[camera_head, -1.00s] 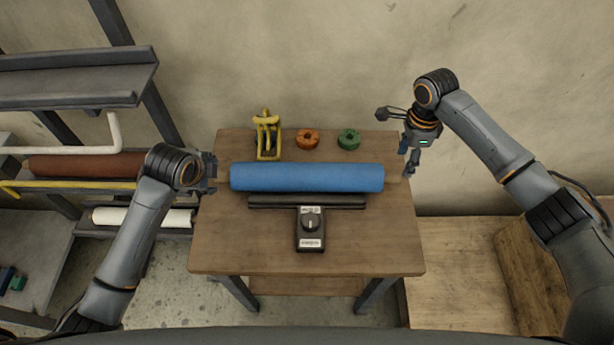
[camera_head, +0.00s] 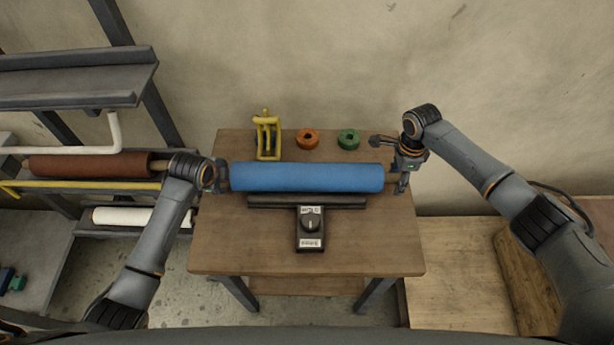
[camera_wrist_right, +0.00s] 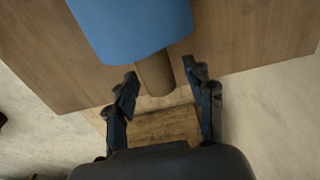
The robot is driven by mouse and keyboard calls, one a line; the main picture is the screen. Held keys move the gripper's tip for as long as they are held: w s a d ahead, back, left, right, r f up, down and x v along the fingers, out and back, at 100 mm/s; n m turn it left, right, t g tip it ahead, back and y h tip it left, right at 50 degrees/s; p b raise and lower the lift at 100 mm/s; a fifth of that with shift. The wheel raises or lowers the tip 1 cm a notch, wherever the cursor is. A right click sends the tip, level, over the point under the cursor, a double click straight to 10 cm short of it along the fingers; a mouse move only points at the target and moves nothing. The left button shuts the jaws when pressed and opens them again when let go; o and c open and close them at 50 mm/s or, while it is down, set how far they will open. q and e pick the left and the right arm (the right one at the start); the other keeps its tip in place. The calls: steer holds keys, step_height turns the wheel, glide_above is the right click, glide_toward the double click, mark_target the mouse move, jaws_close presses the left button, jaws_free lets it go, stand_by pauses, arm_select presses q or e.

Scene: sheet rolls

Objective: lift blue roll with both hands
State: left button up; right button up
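The blue roll (camera_head: 307,177) lies across the wooden table, left to right, in the head view. In the right wrist view the blue roll (camera_wrist_right: 130,25) shows its right end with a brown core (camera_wrist_right: 155,74) sticking out. My right gripper (camera_head: 390,166) is at the roll's right end. In the wrist view my right gripper (camera_wrist_right: 162,86) is open, its fingers on either side of the core's end, with gaps between. My left gripper (camera_head: 222,177) is at the roll's left end; its fingers are small and partly hidden, so its grip is unclear.
The wooden table (camera_head: 240,245) carries a black sealer-like device (camera_head: 310,228) in front of the roll. Behind the roll stand a yellow tape dispenser (camera_head: 268,137), an orange ring (camera_head: 307,139) and a green ring (camera_head: 349,139). A rack (camera_head: 80,80) with rolls stands at left.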

arm_select(q)
jaws_close()
arm_select(e)
jaws_close()
arm_select(q)
steer(key=shift+w+r, duration=0.1)
steer(key=shift+r, duration=0.15)
arm_select(e)
steer(key=shift+w+r, duration=0.15)
steer(key=shift+r, duration=0.1)
arm_select(q)
steer(key=shift+r, duration=0.1)
arm_select(e)
steer(key=shift+r, duration=0.1)
